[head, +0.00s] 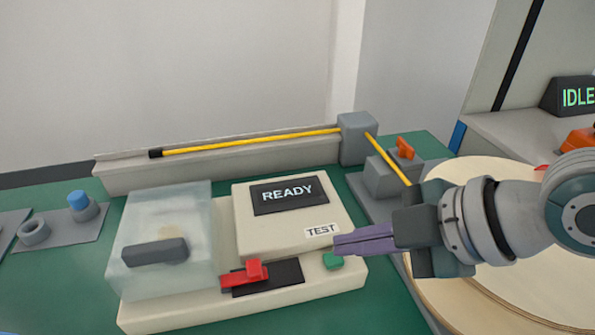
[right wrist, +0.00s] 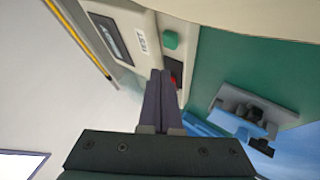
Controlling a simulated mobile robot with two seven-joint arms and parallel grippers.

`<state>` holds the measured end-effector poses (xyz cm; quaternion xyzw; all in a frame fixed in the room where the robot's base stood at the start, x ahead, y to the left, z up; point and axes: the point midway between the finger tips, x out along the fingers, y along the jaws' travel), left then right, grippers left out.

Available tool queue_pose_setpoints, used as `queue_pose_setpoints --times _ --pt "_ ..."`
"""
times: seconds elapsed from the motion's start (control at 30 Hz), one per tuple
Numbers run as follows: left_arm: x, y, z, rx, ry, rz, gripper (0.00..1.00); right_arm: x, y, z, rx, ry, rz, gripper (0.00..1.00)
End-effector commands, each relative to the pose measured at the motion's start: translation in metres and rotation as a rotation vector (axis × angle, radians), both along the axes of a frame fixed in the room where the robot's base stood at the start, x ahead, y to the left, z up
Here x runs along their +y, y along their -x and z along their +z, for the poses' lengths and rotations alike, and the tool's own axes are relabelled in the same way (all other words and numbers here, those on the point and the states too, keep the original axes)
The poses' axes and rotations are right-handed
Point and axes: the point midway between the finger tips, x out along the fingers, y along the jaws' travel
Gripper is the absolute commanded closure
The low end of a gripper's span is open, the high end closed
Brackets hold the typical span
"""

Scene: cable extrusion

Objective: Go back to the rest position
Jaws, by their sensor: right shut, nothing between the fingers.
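My right gripper (head: 338,243) comes in from the right in the head view, shut and empty. Its purple fingers are together beside the TEST label, above the green button (head: 332,261) of the tester (head: 296,222), whose screen reads READY. In the right wrist view the shut fingers (right wrist: 160,75) point toward the tester, with the green button (right wrist: 171,40) beyond them to the right. I cannot tell whether the fingertips touch the tester. My left gripper is not in view.
A clear box with a dark handle (head: 155,251) and a red clamp (head: 245,274) sit on the tester base. A yellow cable (head: 250,140) runs along a grey channel (head: 115,180) behind. A large round spool (head: 500,290) lies under my right arm. A screen at right reads IDLE (head: 575,97).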

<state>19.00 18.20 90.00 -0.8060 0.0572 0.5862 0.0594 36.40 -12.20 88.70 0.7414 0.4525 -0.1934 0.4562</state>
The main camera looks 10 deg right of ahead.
Motion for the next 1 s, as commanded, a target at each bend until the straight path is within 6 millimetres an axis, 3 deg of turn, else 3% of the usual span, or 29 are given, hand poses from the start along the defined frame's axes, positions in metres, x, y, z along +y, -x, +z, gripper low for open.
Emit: queue_pose_setpoints --times 0.6,0.67,0.8,0.87,1.0 --pt "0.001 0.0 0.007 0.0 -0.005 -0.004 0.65 0.005 0.004 0.008 0.01 -0.01 -0.007 1.0" --pt "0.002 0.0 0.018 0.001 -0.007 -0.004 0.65 0.014 0.015 0.018 0.047 -0.03 -0.029 1.0" --pt "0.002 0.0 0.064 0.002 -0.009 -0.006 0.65 0.033 0.058 0.065 0.219 -0.099 -0.211 1.0" --pt "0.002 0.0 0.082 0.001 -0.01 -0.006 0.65 0.029 0.075 0.085 0.299 -0.121 -0.347 1.0" --pt "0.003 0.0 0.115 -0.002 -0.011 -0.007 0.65 0.0 0.113 0.121 0.454 -0.147 -0.71 1.0"
